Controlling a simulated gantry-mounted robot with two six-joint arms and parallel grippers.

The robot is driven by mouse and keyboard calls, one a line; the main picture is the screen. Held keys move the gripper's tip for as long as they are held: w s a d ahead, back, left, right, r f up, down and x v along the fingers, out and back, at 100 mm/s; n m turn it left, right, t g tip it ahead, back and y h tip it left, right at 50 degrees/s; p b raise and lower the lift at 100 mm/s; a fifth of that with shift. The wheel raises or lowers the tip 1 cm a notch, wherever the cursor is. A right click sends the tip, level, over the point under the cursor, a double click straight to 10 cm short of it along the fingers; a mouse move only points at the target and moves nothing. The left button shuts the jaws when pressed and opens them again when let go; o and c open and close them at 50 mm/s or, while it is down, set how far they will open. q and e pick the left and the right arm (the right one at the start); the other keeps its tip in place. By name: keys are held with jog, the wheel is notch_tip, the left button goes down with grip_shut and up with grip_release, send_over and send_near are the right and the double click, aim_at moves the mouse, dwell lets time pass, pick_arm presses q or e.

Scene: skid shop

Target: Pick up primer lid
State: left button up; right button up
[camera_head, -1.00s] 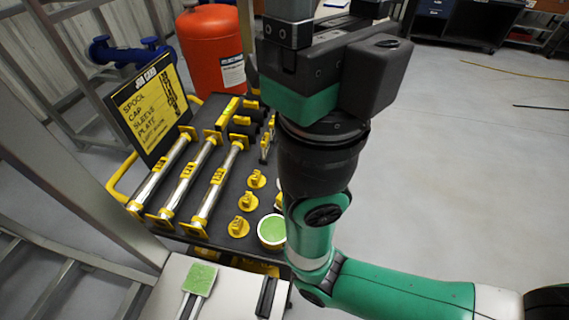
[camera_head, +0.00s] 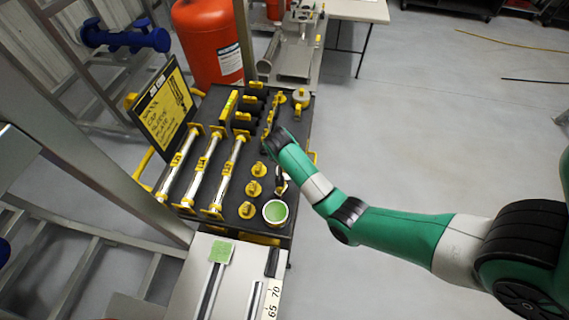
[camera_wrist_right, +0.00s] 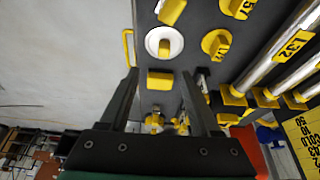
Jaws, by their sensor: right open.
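A white round disc with a raised grey and yellow middle (camera_wrist_right: 164,42), which looks like the primer lid, lies on the dark cart top in the right wrist view. In the head view it is mostly hidden by my right arm. My right gripper (camera_wrist_right: 163,90) is open and empty above the cart, its two dark fingers apart. The disc is beyond the fingertips, not between them. A yellow block (camera_wrist_right: 160,79) shows between the fingertips, below the disc in that view. A white-rimmed pot with green contents (camera_head: 276,212) stands at the cart's near right corner. My left gripper is not in view.
Yellow caps (camera_head: 254,188) stand in a row left of the pot. Silver spools with yellow ends (camera_head: 200,172) and a sign (camera_head: 165,108) fill the cart's left. A green pad (camera_head: 220,252) lies on the near pale surface. Open floor (camera_head: 420,120) lies right of the cart.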

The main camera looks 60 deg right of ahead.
jog(key=b+x, duration=0.3)
jog(key=x, duration=0.2)
jog(key=shift+f, duration=0.45)
jog(key=shift+w+d+f, duration=0.15)
jog(key=shift+d+f, duration=0.1)
jog(key=shift+f, duration=0.05)
jog(key=b+x, duration=0.2)
jog(key=x, duration=0.1)
jog(key=b+x, duration=0.1)
jog(key=shift+w+a+f+b, duration=0.1)
jog(key=shift+w+f+b, duration=0.15)
jog(key=shift+b, duration=0.15)
jog(key=shift+d+f, duration=0.25)
jog(key=shift+f, duration=0.05)
jog(key=shift+r, duration=0.1)
jog(key=shift+w, duration=0.1)
grip_shut()
